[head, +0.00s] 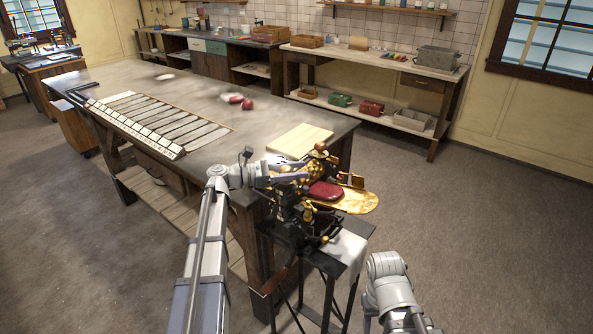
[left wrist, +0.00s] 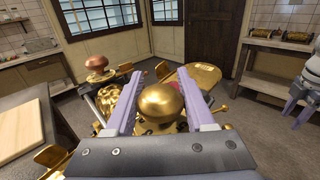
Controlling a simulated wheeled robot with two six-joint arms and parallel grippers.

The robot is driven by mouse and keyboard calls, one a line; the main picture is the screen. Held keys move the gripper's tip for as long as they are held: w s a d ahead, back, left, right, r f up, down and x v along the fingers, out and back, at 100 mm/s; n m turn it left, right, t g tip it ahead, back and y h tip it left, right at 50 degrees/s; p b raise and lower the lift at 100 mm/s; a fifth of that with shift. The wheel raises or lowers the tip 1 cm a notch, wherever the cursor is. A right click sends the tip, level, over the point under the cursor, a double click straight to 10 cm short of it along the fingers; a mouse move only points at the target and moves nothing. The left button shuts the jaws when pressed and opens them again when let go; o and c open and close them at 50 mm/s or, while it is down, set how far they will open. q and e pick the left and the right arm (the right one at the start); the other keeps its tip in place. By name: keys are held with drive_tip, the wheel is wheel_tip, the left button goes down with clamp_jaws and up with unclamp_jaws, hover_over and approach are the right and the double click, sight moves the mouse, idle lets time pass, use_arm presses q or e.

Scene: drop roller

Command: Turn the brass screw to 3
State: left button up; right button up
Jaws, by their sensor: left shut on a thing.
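A small black and brass press (head: 300,212) stands on a stand at the near right corner of the long workbench. In the left wrist view a round, shiny brass knob (left wrist: 162,103), which I take for the brass screw's head, sits between the two purple fingers. My left gripper (head: 296,174) reaches the press from the left; the same gripper (left wrist: 160,82) is shut on the knob, one finger on each side. No number or scale can be read. My right arm shows at the lower right of the head view, apart from the press; its jaws cannot be made out.
The press has a dark red pad (head: 326,191), a golden round plate (head: 358,203) and a copper-coloured knob (left wrist: 97,62). A pale board (head: 300,140) lies on the workbench (head: 200,87) beside it. Open floor lies to the right.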

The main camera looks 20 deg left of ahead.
use_arm(q)
clamp_jaws()
drive_tip(key=shift+n+t, duration=0.3)
drive_tip(key=shift+t, duration=0.1)
